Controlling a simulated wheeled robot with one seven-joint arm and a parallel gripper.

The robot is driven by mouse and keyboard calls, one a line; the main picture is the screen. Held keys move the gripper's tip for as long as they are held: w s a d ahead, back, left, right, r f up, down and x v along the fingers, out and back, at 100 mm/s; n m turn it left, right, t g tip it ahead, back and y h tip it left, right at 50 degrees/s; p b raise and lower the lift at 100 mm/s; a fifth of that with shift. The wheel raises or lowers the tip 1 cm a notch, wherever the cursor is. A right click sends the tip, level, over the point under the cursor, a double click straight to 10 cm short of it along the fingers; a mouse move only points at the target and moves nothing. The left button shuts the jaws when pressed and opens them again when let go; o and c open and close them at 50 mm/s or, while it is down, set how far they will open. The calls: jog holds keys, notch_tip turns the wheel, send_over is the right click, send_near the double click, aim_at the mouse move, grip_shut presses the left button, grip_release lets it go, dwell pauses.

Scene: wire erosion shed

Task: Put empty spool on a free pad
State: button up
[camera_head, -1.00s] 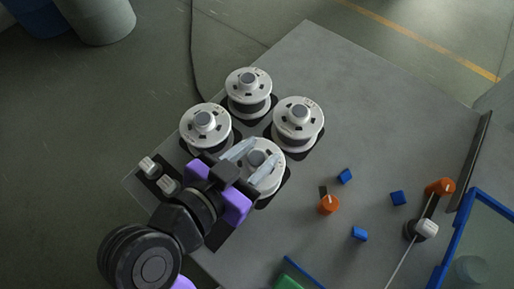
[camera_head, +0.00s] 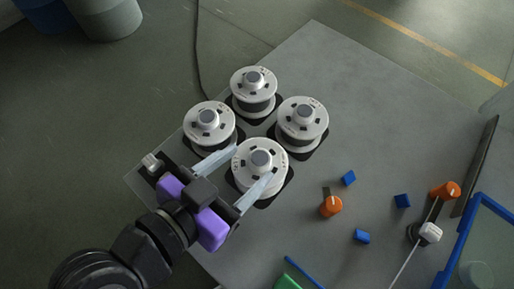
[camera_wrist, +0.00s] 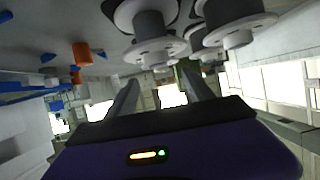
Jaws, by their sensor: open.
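Several white-flanged spools with grey hubs stand upright on dark pads on the grey table. The near spool (camera_head: 260,158) stands on the near pad (camera_head: 274,193). The others are the left spool (camera_head: 209,120), the far spool (camera_head: 253,84) and the right spool (camera_head: 302,118), each on its own pad. My gripper (camera_head: 245,171) is open, with its two pale fingers spread at the near spool's near-left side. Whether they touch it cannot be told. The wrist view shows a spool (camera_wrist: 150,30) just beyond the fingers. All visible pads appear occupied.
An orange knob (camera_head: 330,206) and small blue blocks (camera_head: 348,178) lie right of the spools. A white roller (camera_head: 430,232), a second orange part (camera_head: 446,190) and a blue-framed panel (camera_head: 462,235) stand at the right. Bare table lies beyond the right spool.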

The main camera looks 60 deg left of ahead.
jog(key=v, duration=0.6)
jog(key=shift+s, duration=0.3)
jog(key=shift+d+r, duration=0.1)
jog(key=shift+r, duration=0.05)
